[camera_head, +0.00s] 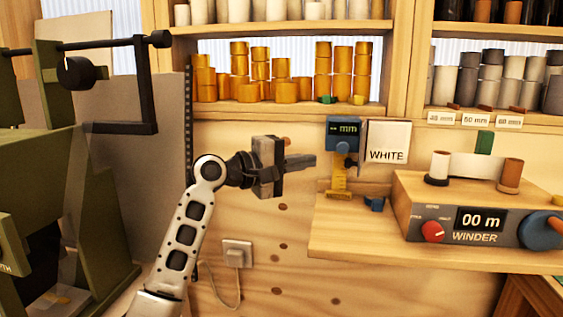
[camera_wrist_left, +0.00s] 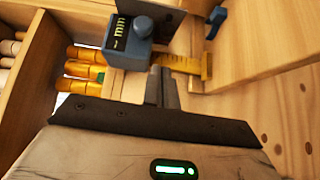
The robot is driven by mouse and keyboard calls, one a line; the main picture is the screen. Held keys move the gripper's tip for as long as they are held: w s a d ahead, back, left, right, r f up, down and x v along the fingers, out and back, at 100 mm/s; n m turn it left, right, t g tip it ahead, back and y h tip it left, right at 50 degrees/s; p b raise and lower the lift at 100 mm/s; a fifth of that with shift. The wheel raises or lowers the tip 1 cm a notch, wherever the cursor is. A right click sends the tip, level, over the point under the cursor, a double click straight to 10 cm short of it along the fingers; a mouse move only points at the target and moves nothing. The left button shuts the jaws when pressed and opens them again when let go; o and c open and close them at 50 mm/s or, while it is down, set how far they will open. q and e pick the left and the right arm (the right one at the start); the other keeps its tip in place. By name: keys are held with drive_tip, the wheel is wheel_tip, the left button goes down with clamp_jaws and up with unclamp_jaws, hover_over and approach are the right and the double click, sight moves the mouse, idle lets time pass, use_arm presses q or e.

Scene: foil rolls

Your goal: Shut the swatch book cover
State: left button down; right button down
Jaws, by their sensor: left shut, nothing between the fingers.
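An upright white panel lettered WHITE (camera_head: 388,143) stands at the wall end of the wooden shelf. It looks like part of the swatch book; I cannot tell which part is its cover. My left gripper (camera_head: 314,160) is shut and empty, pointing right toward the panel, with the blue gauge in between. In the left wrist view its closed fingers (camera_wrist_left: 161,84) point at the gauge and shelf. I cannot tell whether they touch anything. My right gripper is not in view.
A blue gauge (camera_head: 343,134) with a yellow scale hangs beside the panel; it also shows in the left wrist view (camera_wrist_left: 128,35). A winder (camera_head: 475,228) sits on the wooden shelf (camera_head: 350,246). Orange rolls (camera_head: 250,92) line a rack above. A green machine (camera_head: 60,200) stands left.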

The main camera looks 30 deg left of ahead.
use_arm(q)
drive_tip(key=d, duration=0.1)
drive_tip(key=w+d, duration=0.1)
drive_tip(key=d, duration=0.1)
drive_tip(key=w+d, duration=0.1)
drive_tip(key=shift+d+f+p, duration=0.15)
drive_tip(key=shift+d+p, duration=0.25)
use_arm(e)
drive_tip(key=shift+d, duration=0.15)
